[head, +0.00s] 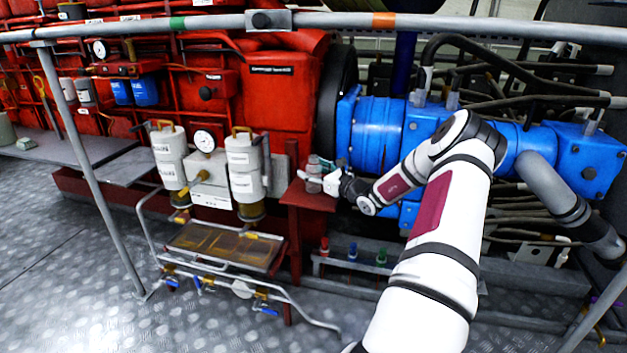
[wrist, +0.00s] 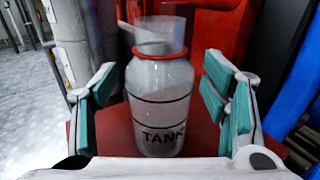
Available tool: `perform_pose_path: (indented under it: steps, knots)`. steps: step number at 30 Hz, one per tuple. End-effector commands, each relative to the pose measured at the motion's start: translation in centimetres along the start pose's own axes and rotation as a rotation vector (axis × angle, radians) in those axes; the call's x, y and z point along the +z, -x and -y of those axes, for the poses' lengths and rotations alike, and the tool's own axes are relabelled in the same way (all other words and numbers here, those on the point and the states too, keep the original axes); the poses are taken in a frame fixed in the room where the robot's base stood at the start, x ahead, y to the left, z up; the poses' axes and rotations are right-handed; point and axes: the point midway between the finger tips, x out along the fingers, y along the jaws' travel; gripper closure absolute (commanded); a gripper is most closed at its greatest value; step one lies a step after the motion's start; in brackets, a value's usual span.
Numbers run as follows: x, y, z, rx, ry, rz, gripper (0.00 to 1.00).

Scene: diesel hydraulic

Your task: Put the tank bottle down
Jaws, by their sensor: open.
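The tank bottle (wrist: 160,105) is a clear bottle with a red ring at its neck and the word TANK on its side. It stands upright on a small red stand (head: 308,199). In the wrist view my gripper (wrist: 165,85) is open, with one teal-padded finger on each side of the bottle and a gap at both sides. In the head view my gripper (head: 322,178) is at the bottle over the red stand, and the bottle (head: 314,172) is small and partly covered there.
White filter canisters (head: 244,172) stand left of the red stand. A large blue pump (head: 378,128) is to the right. A grey handrail (head: 190,24) crosses in front. A low rack with red, blue and green caps (head: 352,252) lies below. The floor at left is open.

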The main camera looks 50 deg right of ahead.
Motion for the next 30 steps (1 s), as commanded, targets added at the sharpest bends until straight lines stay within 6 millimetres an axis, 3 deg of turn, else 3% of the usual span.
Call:
perform_pose_path:
  steps: [5, 12, 14, 15, 23, 30]
  knots:
    - [0.1, 0.0, 0.0, 0.0, 0.0, 0.0, 0.35]
    - [0.1, 0.0, 0.0, 0.0, 0.0, 0.0, 0.87]
    - [0.1, 0.0, 0.0, 0.0, 0.0, 0.001, 0.87]
    - [0.1, 0.0, 0.0, 0.0, 0.0, 0.001, 0.91]
    - [0.3, 0.0, 0.0, 0.0, 0.0, 0.001, 0.92]
    - [2.6, 0.0, 0.0, 0.001, 0.002, 0.002, 0.92]
